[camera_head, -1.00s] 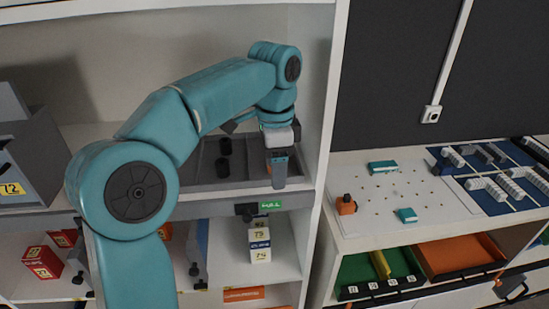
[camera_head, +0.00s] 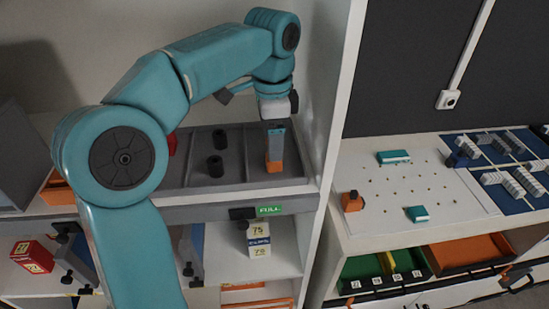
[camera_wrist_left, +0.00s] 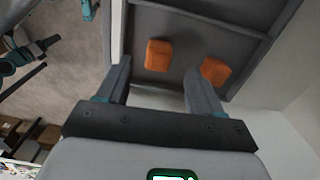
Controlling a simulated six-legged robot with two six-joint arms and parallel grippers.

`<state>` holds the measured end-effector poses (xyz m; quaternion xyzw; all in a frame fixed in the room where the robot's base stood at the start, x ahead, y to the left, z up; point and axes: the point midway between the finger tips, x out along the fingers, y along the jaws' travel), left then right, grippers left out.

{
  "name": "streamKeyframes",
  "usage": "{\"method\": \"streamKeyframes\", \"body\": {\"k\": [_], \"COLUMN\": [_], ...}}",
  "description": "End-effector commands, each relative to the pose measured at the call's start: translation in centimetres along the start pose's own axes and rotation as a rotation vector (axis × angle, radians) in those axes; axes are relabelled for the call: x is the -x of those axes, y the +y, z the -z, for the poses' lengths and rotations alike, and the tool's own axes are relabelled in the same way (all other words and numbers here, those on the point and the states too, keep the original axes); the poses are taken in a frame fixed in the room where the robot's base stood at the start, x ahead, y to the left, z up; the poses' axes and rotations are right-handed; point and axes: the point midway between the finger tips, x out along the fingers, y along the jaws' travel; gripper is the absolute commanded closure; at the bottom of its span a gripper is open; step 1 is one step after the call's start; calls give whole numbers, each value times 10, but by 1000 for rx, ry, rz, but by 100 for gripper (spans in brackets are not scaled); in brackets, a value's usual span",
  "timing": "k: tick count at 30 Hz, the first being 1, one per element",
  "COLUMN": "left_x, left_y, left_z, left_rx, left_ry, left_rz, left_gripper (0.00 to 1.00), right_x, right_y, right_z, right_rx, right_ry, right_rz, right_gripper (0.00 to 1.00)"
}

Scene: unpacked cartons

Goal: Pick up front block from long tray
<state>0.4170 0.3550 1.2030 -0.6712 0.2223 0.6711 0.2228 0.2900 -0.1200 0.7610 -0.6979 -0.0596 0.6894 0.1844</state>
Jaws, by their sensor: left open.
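The long tray (camera_head: 197,172) is a dark grey divided tray on the shelf. Orange blocks (camera_head: 274,167) show in its right compartment, partly hidden by my left gripper (camera_head: 276,145). My left gripper is open and points down over this compartment. In the left wrist view, two orange blocks stand on the tray floor, apart from each other. One block (camera_wrist_left: 158,55) shows in the gap between the open fingers (camera_wrist_left: 158,82), and the other block (camera_wrist_left: 215,70) shows beside the right finger's tip. The fingers hold nothing. My right gripper is not in view.
Two black cylinders (camera_head: 216,155) stand in the tray's middle compartment. The shelf's upright panel (camera_head: 340,110) is close on the right of my gripper. A green label (camera_head: 269,209) is on the front edge. A white board (camera_head: 405,195) lies on the right-hand bench.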

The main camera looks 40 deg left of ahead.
Motion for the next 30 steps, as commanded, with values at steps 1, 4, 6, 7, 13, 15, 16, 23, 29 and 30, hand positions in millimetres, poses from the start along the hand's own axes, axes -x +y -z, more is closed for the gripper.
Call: {"method": "streamKeyframes", "body": {"k": [1,4,6,7,13,15,16,23,29,30], "left_x": [-8,-24,-36,-40,-53,-53,-53,-52,-52,-52], "left_y": [1,3,3,3,2,2,1,0,-1,-1], "left_z": [0,1,2,2,3,3,3,4,4,4], "left_rx": [0,1,1,1,1,1,1,1,1,1], "left_ry": [-1,-3,-3,-2,0,0,1,0,0,0], "left_rz": [-2,-3,-3,-3,-1,0,0,0,0,0], "left_gripper": [34,34,34,34,34,34,34,88,89,89], "right_x": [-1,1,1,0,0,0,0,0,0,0], "right_y": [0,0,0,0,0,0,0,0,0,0], "right_z": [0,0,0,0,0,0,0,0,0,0], "right_rx": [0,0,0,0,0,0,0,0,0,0], "right_ry": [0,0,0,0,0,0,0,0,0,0], "right_rz": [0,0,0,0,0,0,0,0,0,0], "right_gripper": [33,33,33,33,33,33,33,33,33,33]}}
